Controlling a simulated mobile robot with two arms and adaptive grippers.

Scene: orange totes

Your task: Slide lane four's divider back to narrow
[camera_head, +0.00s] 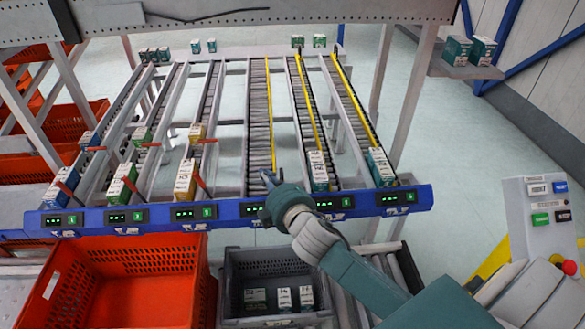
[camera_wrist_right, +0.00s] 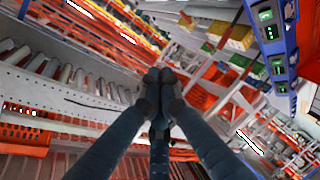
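The roller lane behind the fourth display, lane four (camera_head: 257,120), is empty of boxes. A thin yellow divider (camera_head: 269,105) runs along its right side. My right gripper (camera_head: 268,178) is over the front end of this lane, near the divider's lower end. I cannot tell if it touches the divider. In the right wrist view the fingers (camera_wrist_right: 160,82) are pressed together, with nothing seen between them. The divider cannot be made out in that view. My left gripper is not in view.
The blue front rail (camera_head: 160,216) carries green-lit displays. Cartons (camera_head: 318,171) stand at the front of other lanes. Two more yellow dividers (camera_head: 350,100) are to the right. An orange tote (camera_head: 120,285) and a grey tote (camera_head: 270,270) with boxes sit below. A control panel (camera_head: 540,205) stands right.

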